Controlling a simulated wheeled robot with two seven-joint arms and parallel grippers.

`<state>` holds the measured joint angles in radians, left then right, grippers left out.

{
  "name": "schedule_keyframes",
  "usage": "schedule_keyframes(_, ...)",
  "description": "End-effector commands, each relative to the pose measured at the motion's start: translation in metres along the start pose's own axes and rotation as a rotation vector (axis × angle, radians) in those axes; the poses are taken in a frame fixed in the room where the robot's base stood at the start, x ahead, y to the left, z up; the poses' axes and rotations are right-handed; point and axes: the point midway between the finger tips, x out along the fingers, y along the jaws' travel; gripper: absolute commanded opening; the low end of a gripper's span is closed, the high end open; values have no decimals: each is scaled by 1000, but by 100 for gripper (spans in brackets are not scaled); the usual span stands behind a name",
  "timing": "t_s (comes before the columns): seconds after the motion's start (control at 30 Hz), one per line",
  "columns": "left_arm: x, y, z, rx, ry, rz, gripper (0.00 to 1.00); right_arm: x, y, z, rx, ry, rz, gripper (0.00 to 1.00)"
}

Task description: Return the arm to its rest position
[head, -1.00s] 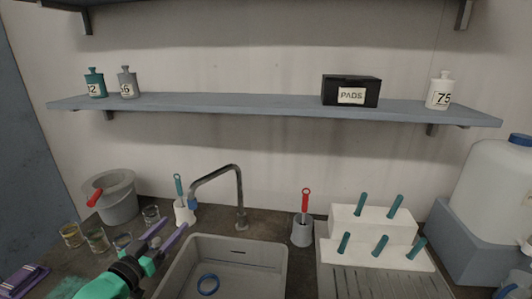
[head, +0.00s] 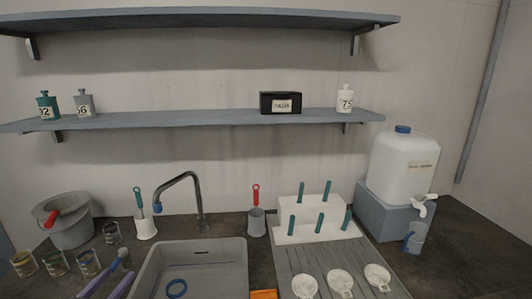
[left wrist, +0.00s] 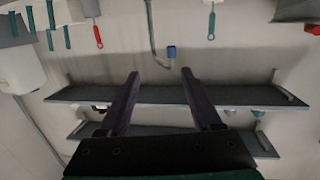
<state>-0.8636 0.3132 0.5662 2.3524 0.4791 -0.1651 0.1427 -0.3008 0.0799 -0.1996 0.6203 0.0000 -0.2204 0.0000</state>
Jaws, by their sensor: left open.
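My left gripper (head: 124,267) shows at the bottom left of the head view, as two purple fingers cut off by the lower edge. It is left of the sink (head: 240,266) and close to the glass jars on the counter. In the left wrist view the gripper (left wrist: 160,75) has its two fingers spread apart with nothing between them. That view is upside down, with the shelves and tap beyond the fingers. My right gripper is not in view.
Several small jars (head: 55,263) stand beside a grey bucket (head: 66,222) at left. The tap (head: 182,180) rises behind the sink. A white rack (head: 312,232) with teal handles and a water container (head: 403,168) stand right. The counter's far right (head: 470,250) is clear.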

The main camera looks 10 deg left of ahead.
Motion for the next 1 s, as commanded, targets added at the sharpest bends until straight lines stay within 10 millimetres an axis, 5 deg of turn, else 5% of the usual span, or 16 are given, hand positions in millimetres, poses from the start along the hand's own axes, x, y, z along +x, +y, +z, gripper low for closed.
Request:
schedule_keyframes(0.47, -7, 89, 114, 49, -506, 88, 66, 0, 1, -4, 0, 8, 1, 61)
schedule_keyframes(0.8, -61, 168, 171, 177, -950, 204, 66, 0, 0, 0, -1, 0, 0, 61)
schedule_keyframes(0.97, -94, 194, 178, 255, -1131, 254, 66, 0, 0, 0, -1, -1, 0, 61)
schedule_keyframes(1.0, -92, 194, 193, 261, -1152, 252, 66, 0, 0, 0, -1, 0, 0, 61)
